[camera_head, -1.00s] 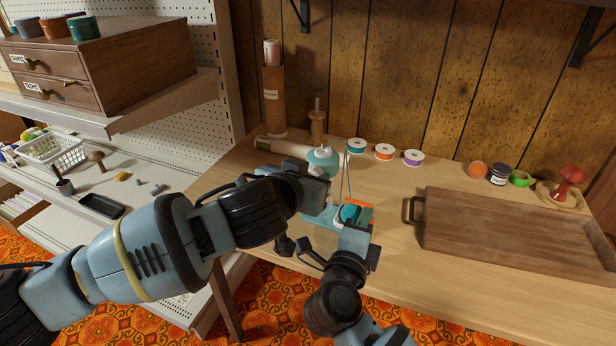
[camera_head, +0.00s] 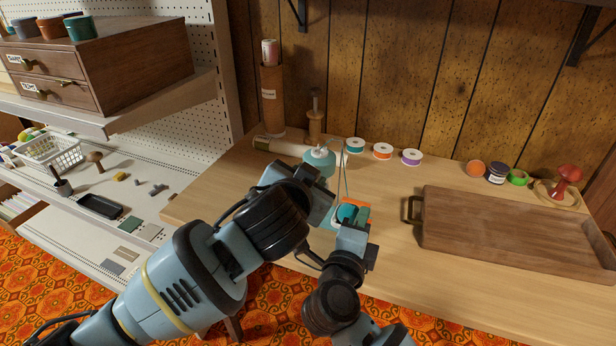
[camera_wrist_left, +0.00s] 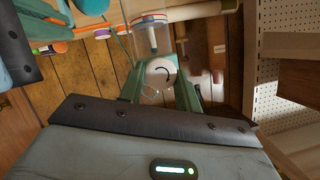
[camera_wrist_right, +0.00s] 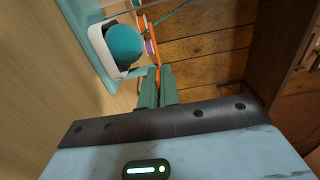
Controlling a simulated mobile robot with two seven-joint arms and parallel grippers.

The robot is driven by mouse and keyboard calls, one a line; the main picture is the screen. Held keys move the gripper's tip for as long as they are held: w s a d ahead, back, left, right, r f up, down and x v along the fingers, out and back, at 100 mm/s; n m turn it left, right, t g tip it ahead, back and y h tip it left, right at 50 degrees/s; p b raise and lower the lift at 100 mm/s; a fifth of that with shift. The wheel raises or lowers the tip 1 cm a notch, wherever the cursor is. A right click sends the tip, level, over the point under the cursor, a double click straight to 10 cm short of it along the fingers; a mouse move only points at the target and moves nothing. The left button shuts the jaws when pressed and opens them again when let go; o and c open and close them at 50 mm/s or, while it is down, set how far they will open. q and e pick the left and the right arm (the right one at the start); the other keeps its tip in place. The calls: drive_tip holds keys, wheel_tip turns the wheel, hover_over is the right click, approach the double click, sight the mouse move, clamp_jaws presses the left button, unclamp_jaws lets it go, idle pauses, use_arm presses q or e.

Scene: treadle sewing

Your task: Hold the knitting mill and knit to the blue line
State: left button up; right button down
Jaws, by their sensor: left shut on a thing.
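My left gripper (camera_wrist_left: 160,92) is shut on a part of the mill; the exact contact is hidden.
Several thread spools (camera_head: 382,151) stand behind the mill. A wooden tray (camera_head: 510,230) fills the right of the table, with small jars behind it. A tall brown tube (camera_head: 272,100) stands at the back left. Pegboard shelves are at the left.

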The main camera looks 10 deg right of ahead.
use_arm(q)
drive_tip(key=o, duration=1)
drive_tip(key=shift+s, duration=0.1)
drive_tip(key=v, duration=1.2)
